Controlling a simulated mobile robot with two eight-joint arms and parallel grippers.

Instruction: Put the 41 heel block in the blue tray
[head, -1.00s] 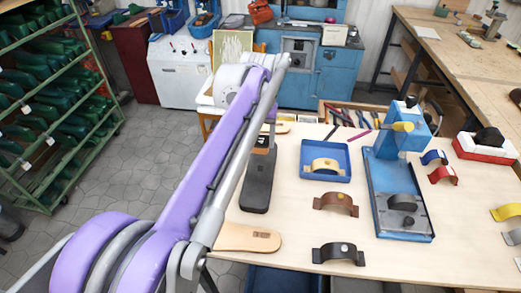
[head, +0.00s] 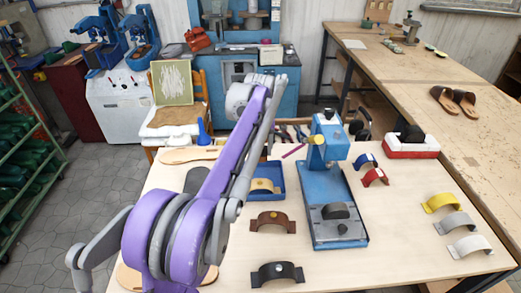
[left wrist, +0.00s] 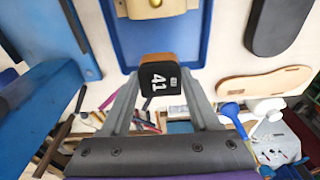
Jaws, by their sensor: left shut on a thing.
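In the left wrist view my left gripper (left wrist: 163,100) is shut on the 41 heel block (left wrist: 163,84). The block has a black face with a white "41" and a tan-brown part behind it. The blue tray (left wrist: 198,35) shows just past the block, which overlaps the tray's near edge in that view; I cannot tell the height between them. In the head view the blue tray (head: 278,171) lies on the table, partly behind my left arm, with a tan strap piece (head: 263,186) in it. My left gripper and the block are hidden there. My right gripper is not in view.
A blue press (head: 338,190) stands right of the tray. A brown strap piece (head: 272,221) and a black one (head: 277,273) lie in front. Coloured strap pieces and a red-white box (head: 411,148) are farther right. The table's front middle right is clear.

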